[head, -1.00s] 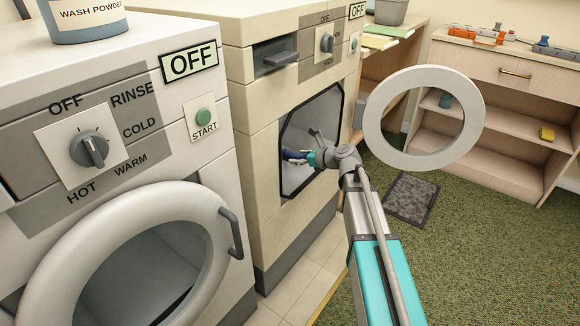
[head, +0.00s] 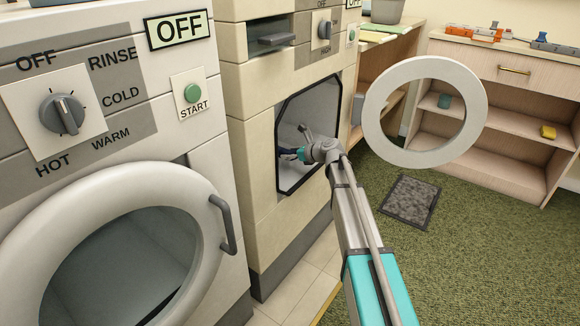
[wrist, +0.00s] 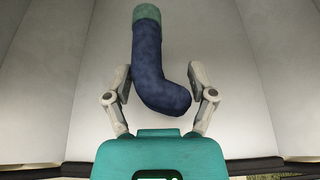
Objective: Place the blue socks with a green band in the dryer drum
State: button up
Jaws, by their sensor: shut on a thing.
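The blue sock bundle with a green band (wrist: 160,70) is in my gripper (wrist: 158,76), between its two fingers in the wrist view. The green band is at the far end, and the near end bends right. In the head view, my gripper (head: 297,153) is inside the square opening of the cream dryer, with a bit of dark blue sock (head: 285,151) showing ahead of it. The dryer drum (head: 320,105) is pale grey inside. Its round door (head: 379,112) stands open to the right. The pale drum wall fills the wrist view behind the sock.
A white washer (head: 190,60) with a closed-looking round door stands left of the dryer. A wooden shelf unit (head: 470,50) stands at the right, with a grey mat (head: 411,200) on the green carpet. Carpet at the right is clear.

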aim_at(289, 167)
dwell(0.4)
jog(key=shift+w+a+f+b, duration=0.1)
jog(key=shift+w+f+b, duration=0.45)
jog(key=shift+f+b, duration=0.2)
jog(key=shift+s+f+b, duration=0.1)
jog(key=shift+f+b, duration=1.15)
jog(key=shift+f, duration=0.05)
jog(key=shift+f, duration=0.15)
jog(key=o, duration=1.1)
jog(key=shift+c, duration=0.2)
jog(key=shift+r, duration=0.2)
